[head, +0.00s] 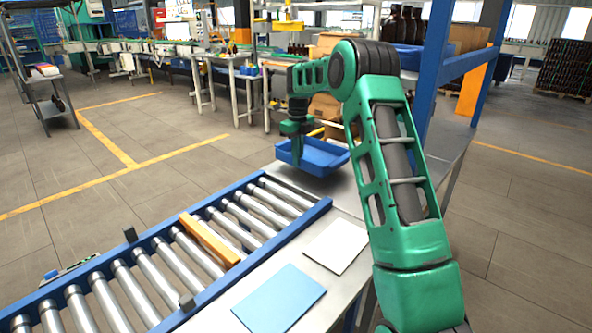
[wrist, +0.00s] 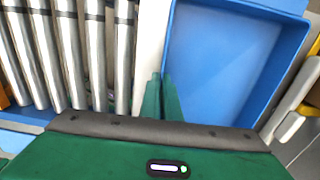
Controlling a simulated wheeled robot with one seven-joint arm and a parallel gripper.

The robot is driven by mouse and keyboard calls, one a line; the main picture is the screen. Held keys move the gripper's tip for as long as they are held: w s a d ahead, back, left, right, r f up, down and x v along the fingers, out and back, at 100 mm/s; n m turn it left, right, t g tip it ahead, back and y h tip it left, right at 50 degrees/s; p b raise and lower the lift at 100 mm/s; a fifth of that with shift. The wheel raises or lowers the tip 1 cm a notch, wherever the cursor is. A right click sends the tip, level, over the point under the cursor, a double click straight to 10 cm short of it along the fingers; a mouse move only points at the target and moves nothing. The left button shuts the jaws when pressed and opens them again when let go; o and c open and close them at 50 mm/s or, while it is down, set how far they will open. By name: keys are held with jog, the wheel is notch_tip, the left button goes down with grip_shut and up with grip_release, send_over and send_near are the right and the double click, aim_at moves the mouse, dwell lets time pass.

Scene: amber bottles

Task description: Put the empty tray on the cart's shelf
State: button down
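The empty blue tray (head: 325,158) is at the far end of the metal table, just past the rollers. Its inside is bare in the wrist view (wrist: 225,60). My gripper (head: 294,150) points down at the tray's left wall. In the wrist view my two green fingers (wrist: 161,95) are close together with the tray's wall between them, so the gripper looks shut on that wall. A dark shadow lies under the tray; I cannot tell how far it is above the table. A cart (head: 50,103) with shelves stands at the far left, with items on top.
A roller conveyor (head: 160,262) with an orange bar (head: 210,240) across it fills the front left. A blue sheet (head: 279,298) and a white sheet (head: 336,246) lie beside it. A blue post (head: 434,70) rises at the right. Open floor (head: 130,155) lies between conveyor and cart.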

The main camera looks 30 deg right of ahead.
jog(key=shift+f, duration=1.9)
jog(key=shift+f, duration=0.1)
jog(key=c, duration=2)
grip_release()
